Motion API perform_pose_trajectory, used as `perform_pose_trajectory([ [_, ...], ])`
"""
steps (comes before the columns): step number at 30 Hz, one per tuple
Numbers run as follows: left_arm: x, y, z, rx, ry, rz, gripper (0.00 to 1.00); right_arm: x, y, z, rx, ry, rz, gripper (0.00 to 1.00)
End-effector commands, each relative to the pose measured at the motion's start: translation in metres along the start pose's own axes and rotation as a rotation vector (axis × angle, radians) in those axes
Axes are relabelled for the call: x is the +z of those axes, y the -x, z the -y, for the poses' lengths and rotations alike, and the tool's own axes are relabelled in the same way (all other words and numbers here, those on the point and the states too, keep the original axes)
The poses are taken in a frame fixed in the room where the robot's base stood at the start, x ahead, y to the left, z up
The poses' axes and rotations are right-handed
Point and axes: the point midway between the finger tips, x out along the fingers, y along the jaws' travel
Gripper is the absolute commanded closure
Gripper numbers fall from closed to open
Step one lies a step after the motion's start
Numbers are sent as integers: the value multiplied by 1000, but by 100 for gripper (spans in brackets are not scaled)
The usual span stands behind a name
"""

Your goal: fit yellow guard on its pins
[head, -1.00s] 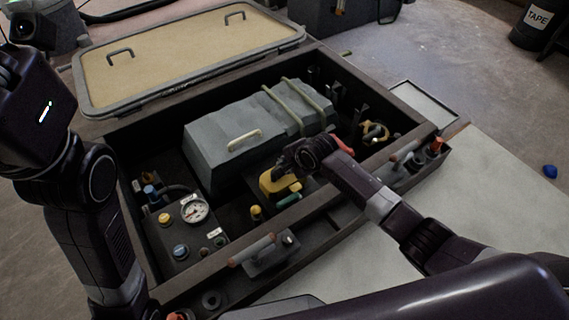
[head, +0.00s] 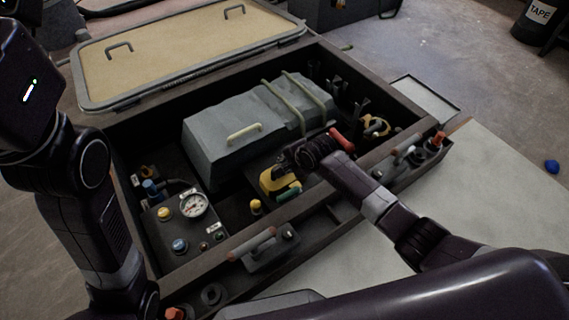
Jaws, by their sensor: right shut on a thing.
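The yellow guard (head: 273,185) is a small yellow piece inside the open dark box, in front of the grey engine cover. My right gripper (head: 289,172) reaches in from the right and is shut on the guard. The jaws hide part of it. The pins are not visible, and I cannot tell whether the guard rests on anything. A small green part (head: 289,194) lies just in front of the guard. My left arm stands at the left edge; its gripper is not in view.
The grey engine cover (head: 225,125) with straps is close behind the guard. A yellow knob (head: 256,206) and a gauge panel (head: 193,206) are to its left. A tan hatch lid (head: 185,55) lies behind.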

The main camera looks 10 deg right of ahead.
Motion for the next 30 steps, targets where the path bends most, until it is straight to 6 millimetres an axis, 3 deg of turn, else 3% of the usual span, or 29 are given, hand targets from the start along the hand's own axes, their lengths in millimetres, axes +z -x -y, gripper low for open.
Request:
perform_pose_trajectory([
  [5, -2, -1, 0, 0, 0, -4, 70, 0, -1, -1, 2, 0, 0, 100],
  [6, -2, -1, 0, 0, 0, -4, 70, 0, -1, -2, 3, 0, 0, 86],
  [12, -2, -1, 0, 0, 0, -5, 70, 0, -1, -2, 3, 0, 0, 67],
  [23, -2, -1, 0, -1, -1, -6, 70, 0, 3, -3, 5, 0, 0, 67],
  [30, -2, 0, 0, -1, 0, -4, 70, 0, 30, -2, 2, 1, 0, 67],
])
